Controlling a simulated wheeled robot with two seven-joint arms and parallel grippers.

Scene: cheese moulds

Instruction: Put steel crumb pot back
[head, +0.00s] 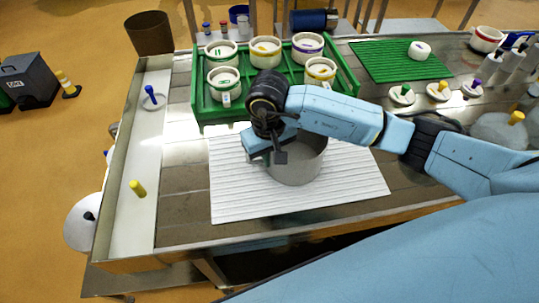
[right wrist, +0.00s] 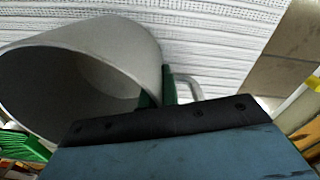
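The steel crumb pot (head: 301,167) is a plain grey, open-topped cylinder. It appears upright on the white ribbed mat (head: 357,191). My right gripper (head: 276,152) comes down on the left side of its rim. In the right wrist view, the pot (right wrist: 124,50) shows its open mouth, and a pale loop handle (right wrist: 188,84) stands out from its wall. Green finger pads of my right gripper (right wrist: 160,90) sit on both sides of the pot's wall, close against it beside the handle. The blue gripper body hides the lower part. My left gripper is not in view.
A green crate (head: 203,107) with several white moulds stands behind the mat. A green ribbed mat (head: 382,68) with one white piece lies at the back right, near several knobbed lids (head: 402,95). A pale strip (head: 150,180) with a yellow peg (head: 137,188) runs along the left edge.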

